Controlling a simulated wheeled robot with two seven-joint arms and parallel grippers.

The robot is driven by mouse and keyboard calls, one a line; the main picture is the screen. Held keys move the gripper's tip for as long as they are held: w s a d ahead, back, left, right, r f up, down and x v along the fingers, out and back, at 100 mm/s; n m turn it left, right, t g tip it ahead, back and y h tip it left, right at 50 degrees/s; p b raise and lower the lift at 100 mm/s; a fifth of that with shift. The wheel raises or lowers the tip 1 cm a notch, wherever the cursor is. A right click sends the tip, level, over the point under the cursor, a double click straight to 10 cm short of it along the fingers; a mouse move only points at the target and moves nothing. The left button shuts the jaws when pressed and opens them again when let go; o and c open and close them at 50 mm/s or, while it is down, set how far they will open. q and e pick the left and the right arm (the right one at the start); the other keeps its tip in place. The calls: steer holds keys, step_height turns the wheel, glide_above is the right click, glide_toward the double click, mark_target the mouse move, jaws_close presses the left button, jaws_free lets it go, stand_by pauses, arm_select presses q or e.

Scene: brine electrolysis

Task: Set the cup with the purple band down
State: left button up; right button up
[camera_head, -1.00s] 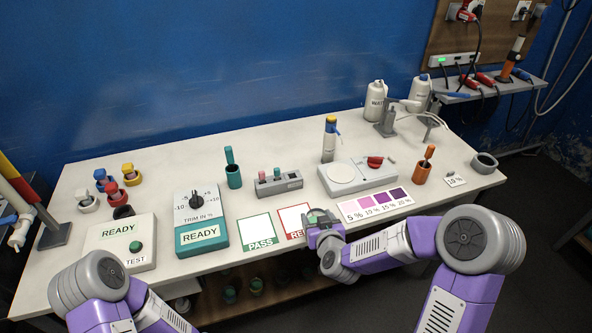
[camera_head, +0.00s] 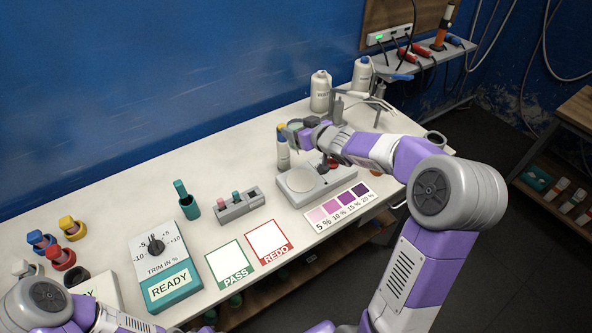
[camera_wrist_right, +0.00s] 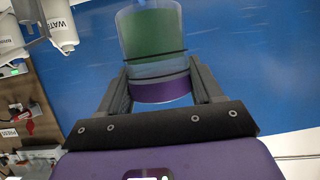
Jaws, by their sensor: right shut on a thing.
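The cup with the purple band (camera_wrist_right: 160,90) is see-through with green in it. In the right wrist view it sits between the two fingers of my right gripper (camera_wrist_right: 160,88), which is shut on it near the band. In the head view my right gripper (camera_head: 294,132) is raised above the back of the bench, in front of the yellow-capped bottle (camera_head: 282,155). The cup there is small and mostly hidden by the gripper. My left arm shows at the lower left, but its gripper is out of view.
A grey device with a round white plate (camera_head: 301,180) stands below my right gripper. In front are the colour chart (camera_head: 340,206), the REDO card (camera_head: 268,243) and the PASS card (camera_head: 232,264). White bottles (camera_head: 320,92) stand behind. The bench's back left is clear.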

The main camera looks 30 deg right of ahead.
steer(key=shift+w+d+f+b, duration=0.15)
steer(key=shift+d+b, duration=0.25)
steer(key=shift+d, duration=0.35)
steer(key=shift+f+b, duration=4.05)
steer(key=shift+f, duration=4.35)
steer(key=shift+f, duration=0.2)
steer(key=o, duration=1.2)
steer(key=shift+o, duration=0.5)
steer(key=shift+r, duration=0.1)
